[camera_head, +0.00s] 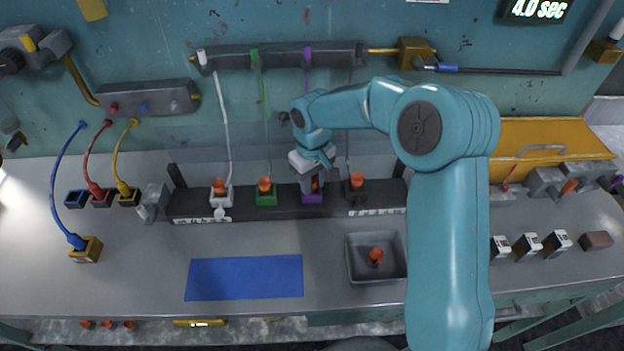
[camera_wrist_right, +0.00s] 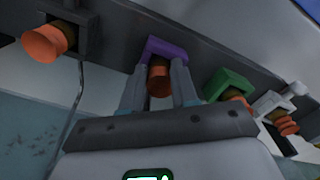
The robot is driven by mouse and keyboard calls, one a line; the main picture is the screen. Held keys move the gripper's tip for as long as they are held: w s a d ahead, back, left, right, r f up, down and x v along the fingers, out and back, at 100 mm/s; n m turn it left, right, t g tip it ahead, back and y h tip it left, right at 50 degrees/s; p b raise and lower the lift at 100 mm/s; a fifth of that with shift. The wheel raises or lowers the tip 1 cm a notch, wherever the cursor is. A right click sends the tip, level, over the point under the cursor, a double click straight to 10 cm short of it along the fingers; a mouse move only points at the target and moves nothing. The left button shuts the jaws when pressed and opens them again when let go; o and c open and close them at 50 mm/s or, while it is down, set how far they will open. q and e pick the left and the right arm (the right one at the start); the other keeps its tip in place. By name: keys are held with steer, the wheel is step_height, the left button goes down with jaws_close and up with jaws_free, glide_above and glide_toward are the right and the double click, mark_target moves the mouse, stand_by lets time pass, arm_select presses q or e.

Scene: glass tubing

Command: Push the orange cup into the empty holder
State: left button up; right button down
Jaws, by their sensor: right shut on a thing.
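My right gripper (camera_head: 313,184) reaches down from the right arm to the purple holder (camera_head: 312,198) on the long dark rack. It is shut on an orange cup (camera_wrist_right: 159,80), which shows between the two fingers in the wrist view, at the mouth of the purple holder (camera_wrist_right: 165,48). I cannot tell how deep the cup sits. Orange cups also stand in the white holder (camera_head: 221,199), the green holder (camera_head: 266,198) and the black holder (camera_head: 357,195). Another orange piece (camera_head: 376,256) is in the grey tray (camera_head: 353,276). My left gripper is not in view.
The rack (camera_head: 185,204) runs along the back of the bench. A blue mat (camera_head: 245,278) lies in front of it, clear. White, green and purple lines hang from a wall bar (camera_head: 280,57) behind. Small blocks (camera_head: 528,246) stand at the right.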

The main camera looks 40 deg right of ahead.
steer(key=shift+s+a+f+b, duration=0.15)
steer(key=shift+s+f+b, duration=0.15)
steer(key=shift+f, duration=0.2)
steer(key=c, duration=0.9)
jaws_free()
steer(key=shift+f, duration=0.15)
steer(key=shift+o, duration=0.2)
steer(key=shift+w+r+p, duration=0.1)
steer(key=shift+r+p, duration=0.2)
steer(key=shift+r, duration=0.05)
step_height(320, 180, up, 13)
steer(key=shift+w, duration=0.3)
